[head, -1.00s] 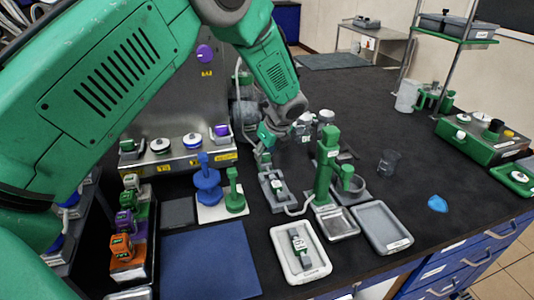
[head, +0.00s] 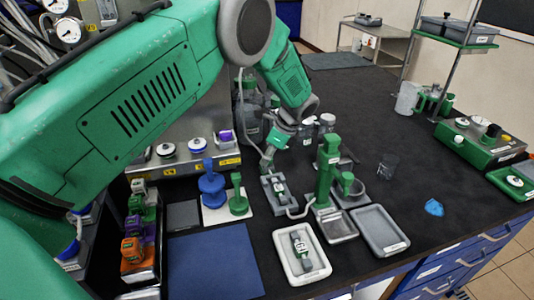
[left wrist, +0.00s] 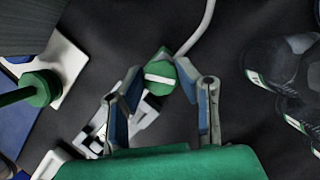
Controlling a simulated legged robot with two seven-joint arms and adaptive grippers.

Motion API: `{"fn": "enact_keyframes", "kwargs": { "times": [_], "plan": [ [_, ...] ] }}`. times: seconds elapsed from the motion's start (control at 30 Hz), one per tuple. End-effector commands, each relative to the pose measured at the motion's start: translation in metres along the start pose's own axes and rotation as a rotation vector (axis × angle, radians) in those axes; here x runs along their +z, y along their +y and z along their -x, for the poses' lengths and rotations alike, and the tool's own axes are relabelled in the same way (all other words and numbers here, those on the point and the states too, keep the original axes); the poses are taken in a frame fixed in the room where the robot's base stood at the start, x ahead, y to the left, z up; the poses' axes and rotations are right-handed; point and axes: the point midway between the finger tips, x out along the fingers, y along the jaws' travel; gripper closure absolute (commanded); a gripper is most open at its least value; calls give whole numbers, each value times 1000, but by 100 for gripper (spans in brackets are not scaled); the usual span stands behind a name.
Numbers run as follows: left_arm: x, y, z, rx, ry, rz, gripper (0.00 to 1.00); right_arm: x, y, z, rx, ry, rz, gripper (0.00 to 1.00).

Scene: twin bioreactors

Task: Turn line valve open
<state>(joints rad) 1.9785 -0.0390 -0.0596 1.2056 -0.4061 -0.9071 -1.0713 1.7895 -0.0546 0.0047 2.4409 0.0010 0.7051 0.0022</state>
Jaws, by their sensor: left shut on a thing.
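The line valve's round green knob, with a white bar across its top, shows in the left wrist view (left wrist: 160,72). A pale hose (left wrist: 203,28) runs up and right from it. My left gripper (left wrist: 158,86) is shut on this knob, with one blue-grey finger on each side. In the head view my left gripper (head: 267,160) is low at the far end of a small grey holder (head: 278,192). There the gripper mostly hides the knob. I cannot read the valve's open or closed position. My right gripper is not in view.
A green stand (head: 238,200) and a blue stand (head: 211,186) are left of the gripper. A tall green post (head: 326,170) is close on the right. Dark bottles (left wrist: 275,75) stand nearby. White (head: 300,255) and grey (head: 380,230) trays lie in front.

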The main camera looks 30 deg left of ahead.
Motion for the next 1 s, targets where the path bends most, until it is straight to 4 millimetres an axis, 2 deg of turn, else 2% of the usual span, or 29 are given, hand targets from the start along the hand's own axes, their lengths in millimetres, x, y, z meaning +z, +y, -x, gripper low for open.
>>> {"fn": "enact_keyframes", "kwargs": {
  "times": [0.03,0.17,0.7,1.0],
  "plan": [
    [-6,-1,2,13,10,40,100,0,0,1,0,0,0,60],
    [-7,-3,1,60,12,154,100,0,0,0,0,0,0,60],
    [-5,-8,1,251,16,625,100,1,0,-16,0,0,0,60],
    [-2,-10,1,337,17,834,100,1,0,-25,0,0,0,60]
  ]
}}
